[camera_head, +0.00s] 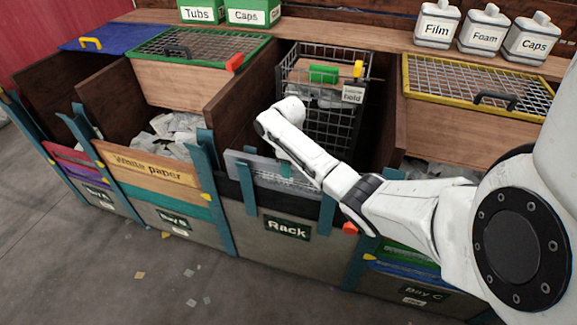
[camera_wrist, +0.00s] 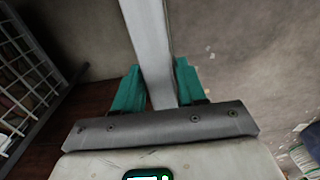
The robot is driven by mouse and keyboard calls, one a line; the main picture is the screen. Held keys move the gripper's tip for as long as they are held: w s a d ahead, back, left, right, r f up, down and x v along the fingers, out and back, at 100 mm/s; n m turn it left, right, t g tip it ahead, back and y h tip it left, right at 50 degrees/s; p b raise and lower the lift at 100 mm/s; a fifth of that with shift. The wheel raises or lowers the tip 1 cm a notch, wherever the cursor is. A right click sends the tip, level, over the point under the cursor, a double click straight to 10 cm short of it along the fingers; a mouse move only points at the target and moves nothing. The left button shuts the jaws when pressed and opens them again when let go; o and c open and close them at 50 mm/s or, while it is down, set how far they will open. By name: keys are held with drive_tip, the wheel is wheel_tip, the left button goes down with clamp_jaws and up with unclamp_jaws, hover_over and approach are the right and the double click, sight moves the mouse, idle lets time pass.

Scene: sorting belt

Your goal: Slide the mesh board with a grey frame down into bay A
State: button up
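The mesh board with a grey frame (camera_head: 245,162) stands in the front slot of the rack, its top part showing above the dark front panel. My gripper (camera_head: 286,172) reaches down to its top edge. In the wrist view, the teal fingers of my gripper (camera_wrist: 159,88) lie on both sides of the grey frame bar (camera_wrist: 150,40), with no clear gap. My arm hides the board's right part, and its lower part is inside the rack. Bay A (camera_head: 97,193) is the far-left bay, its small sign hard to read. Pink and purple boards show at its front, between teal posts.
The Rack sign (camera_head: 287,228) is below my gripper. The waste paper bay (camera_head: 150,166) stands between the rack and the far-left bay. A wire basket (camera_head: 333,125) is behind my gripper. Bay C (camera_head: 425,292) is to the right, and teal posts stand between bays.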

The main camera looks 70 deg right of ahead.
clamp_jaws()
drive_tip(key=shift+c, duration=0.6)
unclamp_jaws()
clamp_jaws()
idle(0.5)
wheel_tip(320, 180, up, 21)
drive_tip(key=p, duration=1)
